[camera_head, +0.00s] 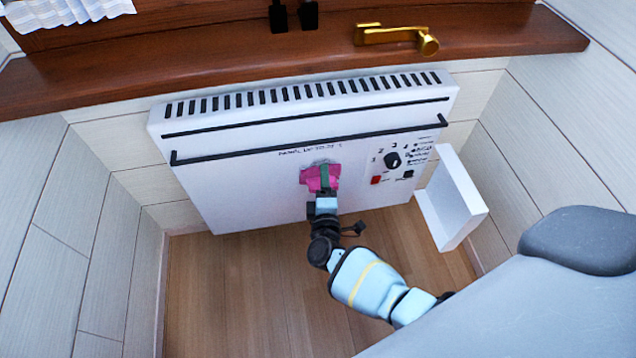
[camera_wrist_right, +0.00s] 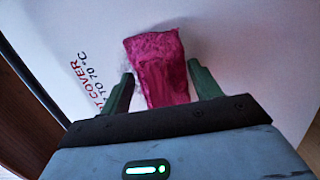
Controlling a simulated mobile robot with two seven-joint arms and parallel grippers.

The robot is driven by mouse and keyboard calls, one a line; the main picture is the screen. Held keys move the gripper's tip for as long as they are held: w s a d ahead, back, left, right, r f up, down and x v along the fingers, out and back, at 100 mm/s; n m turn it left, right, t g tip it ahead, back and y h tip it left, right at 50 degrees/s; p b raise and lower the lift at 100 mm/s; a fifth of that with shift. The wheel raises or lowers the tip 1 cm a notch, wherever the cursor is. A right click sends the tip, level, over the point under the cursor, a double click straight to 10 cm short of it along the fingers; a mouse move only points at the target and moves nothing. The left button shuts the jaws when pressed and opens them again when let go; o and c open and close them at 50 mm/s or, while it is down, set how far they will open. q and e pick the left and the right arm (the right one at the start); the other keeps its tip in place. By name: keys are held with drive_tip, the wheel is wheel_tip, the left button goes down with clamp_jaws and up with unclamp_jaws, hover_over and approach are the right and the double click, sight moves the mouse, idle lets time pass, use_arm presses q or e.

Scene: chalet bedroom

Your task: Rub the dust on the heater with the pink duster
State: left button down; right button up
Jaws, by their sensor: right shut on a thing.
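The white heater (camera_head: 240,185) hangs on the wall below a wooden sill. My right gripper (camera_head: 325,183) is shut on the pink duster (camera_head: 311,178) and holds it at the heater's front panel, left of the knob. In the right wrist view the duster (camera_wrist_right: 163,65) sits between the green fingers of the gripper (camera_wrist_right: 160,75), close against the white panel. A greyish dust patch (camera_head: 322,162) shows at the duster's upper edge. It also shows faintly beside the duster in the right wrist view (camera_wrist_right: 115,62); the duster hides part of it. My left gripper is out of view.
A black rail (camera_head: 250,142) runs across the heater's upper front. A control knob (camera_head: 392,160) and switches are at its right. An open white box-like panel (camera_head: 455,200) stands out at the right. The wooden sill (camera_head: 200,55) overhangs above. Wooden floor (camera_head: 230,290) lies clear below left.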

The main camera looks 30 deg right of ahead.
drive_tip(key=shift+s+d, duration=0.15)
drive_tip(key=shift+d, duration=0.75)
drive_tip(key=shift+d, duration=0.15)
drive_tip(key=d, duration=0.1)
drive_tip(key=s+d+p, duration=0.1)
drive_tip(key=d, duration=0.1)
drive_tip(key=shift+p, duration=0.35)
drive_tip(key=shift+w+a+b, duration=0.15)
drive_tip(key=shift+w+a, duration=0.15)
drive_tip(key=shift+a, duration=0.55)
drive_tip(key=shift+w+a+b, duration=0.15)
drive_tip(key=shift+w+a, duration=0.15)
drive_tip(key=shift+a, duration=0.55)
drive_tip(key=shift+r, duration=0.1)
